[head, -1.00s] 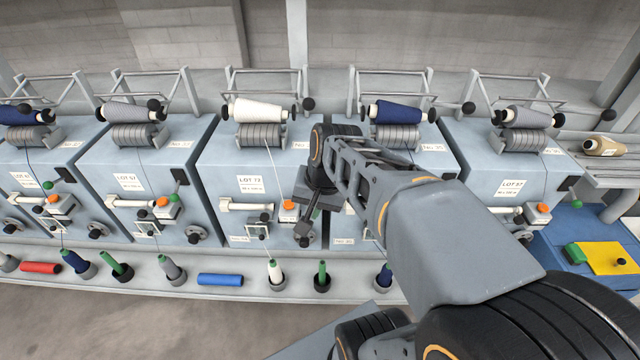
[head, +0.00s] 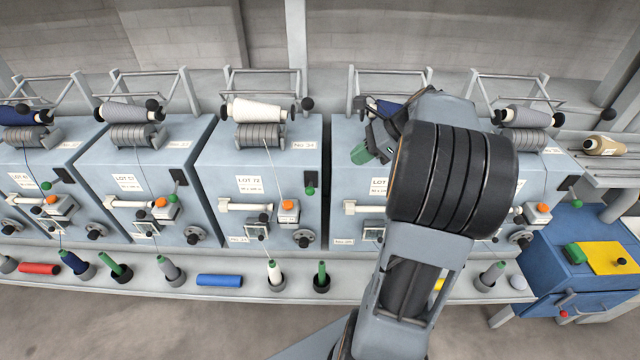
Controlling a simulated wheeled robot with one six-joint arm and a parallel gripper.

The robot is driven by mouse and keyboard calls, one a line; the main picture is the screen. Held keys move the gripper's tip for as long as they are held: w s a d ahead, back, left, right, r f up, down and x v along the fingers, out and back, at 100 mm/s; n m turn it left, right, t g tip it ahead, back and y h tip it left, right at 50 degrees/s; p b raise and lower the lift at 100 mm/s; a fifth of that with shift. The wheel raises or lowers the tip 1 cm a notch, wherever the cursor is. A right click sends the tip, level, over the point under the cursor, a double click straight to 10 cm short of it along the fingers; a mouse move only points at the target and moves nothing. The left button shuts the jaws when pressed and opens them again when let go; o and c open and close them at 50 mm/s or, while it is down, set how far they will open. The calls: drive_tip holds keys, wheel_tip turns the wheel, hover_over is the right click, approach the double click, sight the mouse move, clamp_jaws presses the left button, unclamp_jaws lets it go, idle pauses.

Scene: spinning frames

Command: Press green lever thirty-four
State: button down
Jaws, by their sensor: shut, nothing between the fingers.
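The pale blue winding unit (head: 222,180) left of my arm carries LOT 72 and a small plate that seems to read No. 34. Its green lever knob (head: 310,190) sits just below a dark slot on the right of its front face and is in clear view. My gripper (head: 378,142) is up and right of that knob, apart from it, in front of the unit to the right. It is shut and empty, and its fingertips are hardly visible.
Similar units stand on both sides, with green knobs on the left ones (head: 172,198) (head: 46,185). My arm covers much of the unit to the right. A shelf (head: 150,290) with bobbins runs along the front. A blue cabinet (head: 560,245) stands at the right.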

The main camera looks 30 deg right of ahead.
sight(313, 189)
drive_tip(key=x, duration=1.4)
drive_tip(key=shift+s, duration=0.1)
drive_tip(key=shift+d+f, duration=0.1)
drive_tip(key=shift+f, duration=0.05)
